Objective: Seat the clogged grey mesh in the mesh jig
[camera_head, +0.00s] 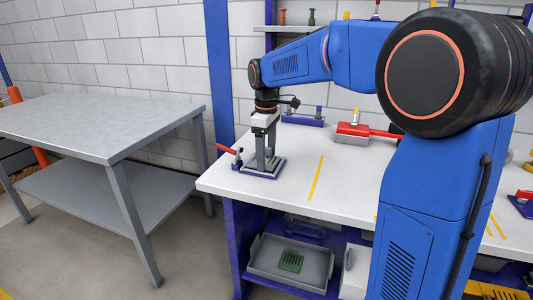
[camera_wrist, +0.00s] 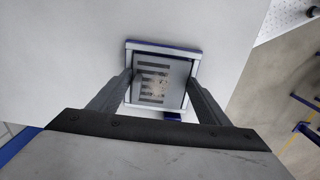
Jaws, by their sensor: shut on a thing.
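The clogged grey mesh (camera_wrist: 146,80) shows in the wrist view as a slotted grey plate with brown grit on it. My gripper (camera_wrist: 159,80) is shut on it, one finger at each side. The mesh jig (camera_wrist: 165,47) shows around and behind the mesh, with a pale rim and blue edges. In the head view the jig (camera_head: 246,172) sits at the left end of the white bench, and my gripper (camera_head: 263,166) points straight down over it. The mesh is hard to make out there. I cannot tell whether the mesh touches the jig floor.
A red-handled lever (camera_head: 228,149) stands at the jig's left. A red-handled tool (camera_head: 354,131) lies farther back on the white bench (camera_head: 300,190). A green slotted piece (camera_head: 291,261) lies in a grey tray (camera_head: 262,268) below. A bare grey table (camera_head: 95,125) stands left.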

